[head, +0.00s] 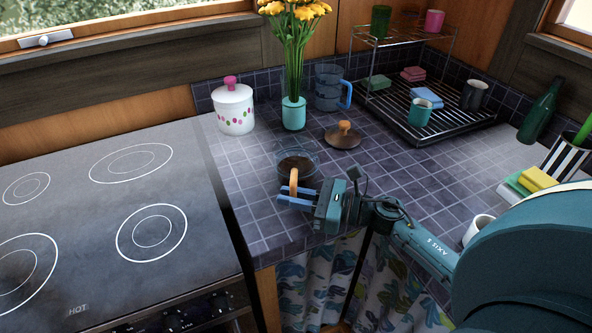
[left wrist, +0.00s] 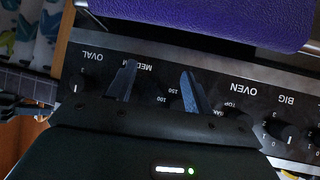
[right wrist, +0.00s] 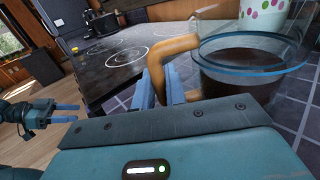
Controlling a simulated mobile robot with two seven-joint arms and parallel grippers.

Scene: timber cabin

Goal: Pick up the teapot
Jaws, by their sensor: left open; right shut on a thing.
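The teapot (head: 303,161) is a clear glass pot with dark brown liquid and a tan wooden handle (head: 294,180). It is near the counter's front edge, right of the stove, and large in the right wrist view (right wrist: 250,78). My right gripper (head: 284,196) is shut on the handle; its blue fingers show on either side of it in the right wrist view (right wrist: 160,88). Whether the pot touches the counter is hard to tell. My left gripper (left wrist: 158,75) is open and empty in front of the oven's control panel; it also shows in the right wrist view (right wrist: 68,113).
A brown lid with a wooden knob (head: 343,135) lies behind the teapot. The stove top (head: 100,220) is clear. A purple cloth (left wrist: 210,20) hangs at the oven.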

